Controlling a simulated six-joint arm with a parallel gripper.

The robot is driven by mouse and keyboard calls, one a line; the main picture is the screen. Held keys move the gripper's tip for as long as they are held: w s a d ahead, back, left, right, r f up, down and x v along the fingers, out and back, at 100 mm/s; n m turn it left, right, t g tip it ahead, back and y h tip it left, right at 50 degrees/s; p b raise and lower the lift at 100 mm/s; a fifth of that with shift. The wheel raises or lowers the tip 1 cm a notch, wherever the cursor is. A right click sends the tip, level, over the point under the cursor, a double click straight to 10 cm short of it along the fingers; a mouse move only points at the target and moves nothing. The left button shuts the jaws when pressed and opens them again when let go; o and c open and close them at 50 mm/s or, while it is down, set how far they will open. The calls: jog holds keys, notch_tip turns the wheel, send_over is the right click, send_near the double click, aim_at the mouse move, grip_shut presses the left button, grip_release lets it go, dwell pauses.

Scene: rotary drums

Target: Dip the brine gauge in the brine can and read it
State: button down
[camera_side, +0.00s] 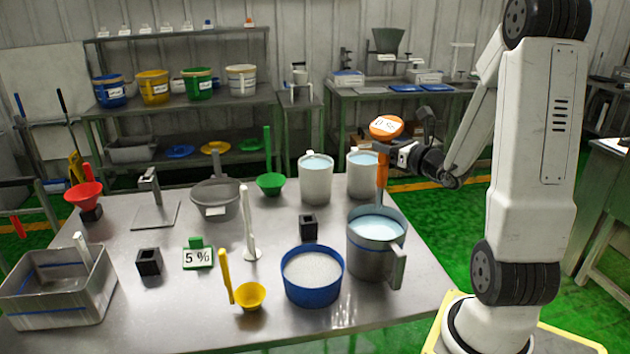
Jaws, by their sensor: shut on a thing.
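The brine gauge (386,128) has an orange round head with a white display and an orange stem pointing down. My gripper (392,156) is shut on it below the head and holds it upright. The display's figures are too small to read surely. The brine can is probably the grey metal can (365,262) with a side handle and pale blue liquid, at the right of the table. The stem's thin lower end comes down at the can's far rim; I cannot tell whether it touches the liquid.
A blue tub of white grains (312,288) stands left of the can. Two white jugs (315,180) (361,174) stand behind it.

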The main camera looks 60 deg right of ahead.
aim_at(378, 209)
jog(key=shift+f, duration=7.9)
jog(key=shift+r, duration=0.15)
jog(key=shift+r, duration=7.9)
jog(key=shift+w, duration=0.1)
